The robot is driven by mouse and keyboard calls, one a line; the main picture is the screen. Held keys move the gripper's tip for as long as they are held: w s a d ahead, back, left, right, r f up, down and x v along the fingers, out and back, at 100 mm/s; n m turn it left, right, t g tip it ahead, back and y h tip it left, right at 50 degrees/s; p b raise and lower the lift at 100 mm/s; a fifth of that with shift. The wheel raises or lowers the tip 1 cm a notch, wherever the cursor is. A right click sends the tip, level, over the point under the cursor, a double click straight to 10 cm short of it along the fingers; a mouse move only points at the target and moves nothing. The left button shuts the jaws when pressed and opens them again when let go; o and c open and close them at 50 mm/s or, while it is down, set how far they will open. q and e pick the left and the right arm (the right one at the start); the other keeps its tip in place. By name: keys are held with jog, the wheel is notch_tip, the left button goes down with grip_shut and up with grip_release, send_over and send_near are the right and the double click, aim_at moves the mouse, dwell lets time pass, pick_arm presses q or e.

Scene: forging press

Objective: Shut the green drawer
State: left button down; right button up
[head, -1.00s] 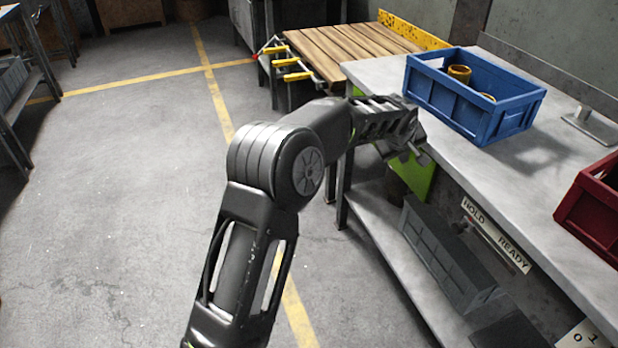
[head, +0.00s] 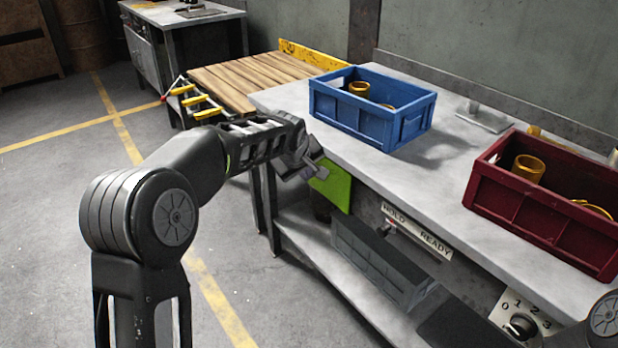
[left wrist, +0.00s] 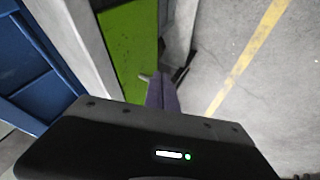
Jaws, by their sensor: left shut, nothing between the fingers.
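The green drawer (head: 335,187) shows as a bright green panel under the bench top, at the bench's left end in the head view. My left gripper (head: 314,170) is just in front of its upper part and hides some of it. In the left wrist view the green panel (left wrist: 130,45) lies beside the grey bench edge. My left fingers (left wrist: 161,92) are shut and empty, close to the panel's lower right edge; I cannot tell whether they touch it. How far the drawer stands out is hard to tell. My right gripper is out of view.
On the bench top (head: 440,165) stand a blue crate (head: 372,128) and a dark red crate (head: 530,213). A grey bin (head: 375,265) sits on the lower shelf. A hold/ready sign (head: 418,232) and dial (head: 520,324) are on the bench front. The floor at left is clear.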

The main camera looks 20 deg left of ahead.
pick_arm(q)
jog(key=v, duration=0.4)
jog(key=shift+s+r, duration=0.25)
jog(key=shift+r, duration=0.05)
jog(key=shift+a, duration=0.1)
